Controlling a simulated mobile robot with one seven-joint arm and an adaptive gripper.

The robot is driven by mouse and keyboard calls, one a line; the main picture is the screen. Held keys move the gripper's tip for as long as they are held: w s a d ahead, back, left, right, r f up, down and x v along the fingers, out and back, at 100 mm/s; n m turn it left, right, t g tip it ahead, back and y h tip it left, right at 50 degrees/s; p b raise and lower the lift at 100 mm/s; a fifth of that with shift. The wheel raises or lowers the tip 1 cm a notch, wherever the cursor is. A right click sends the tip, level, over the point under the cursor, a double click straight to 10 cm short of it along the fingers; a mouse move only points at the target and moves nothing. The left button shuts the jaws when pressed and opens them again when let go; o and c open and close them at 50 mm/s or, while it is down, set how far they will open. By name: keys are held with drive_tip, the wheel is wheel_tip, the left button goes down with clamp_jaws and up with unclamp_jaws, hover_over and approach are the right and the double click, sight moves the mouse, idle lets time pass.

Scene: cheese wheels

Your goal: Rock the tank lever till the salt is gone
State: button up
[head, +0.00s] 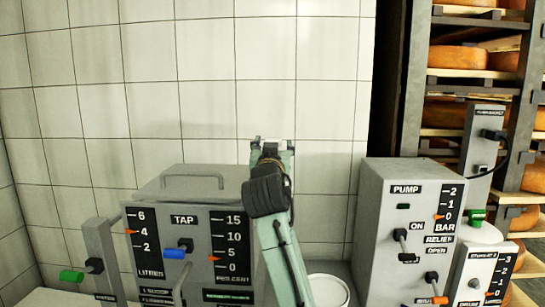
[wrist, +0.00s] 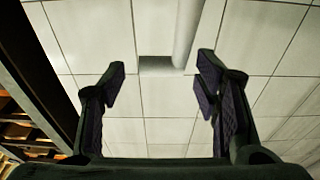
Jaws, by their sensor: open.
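The grey tank box (head: 195,200) marked TAP stands left of centre in the head view. Its litres pointer (head: 130,231) is at about 4; its per cent pointer (head: 213,258) is between 0 and 5. A blue-handled lever (head: 176,253) sits on its front. A green-handled lever (head: 72,275) sticks out from a grey post at its left; I cannot tell which is the tank lever. My gripper (head: 272,146) is raised near the tank's right top, away from both handles. In the wrist view my gripper (wrist: 162,82) is open and empty, facing pale tiles.
A pump box (head: 385,215) with several levers stands at the right, with a smaller unit (head: 490,265) beside it. A white round vessel (head: 328,288) is between tank and pump. Shelves of cheese wheels (head: 458,57) stand behind right. The tiled wall (head: 230,80) is bare.

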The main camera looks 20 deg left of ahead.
drive_tip(key=v, duration=0.8)
drive_tip(key=shift+c, duration=0.4)
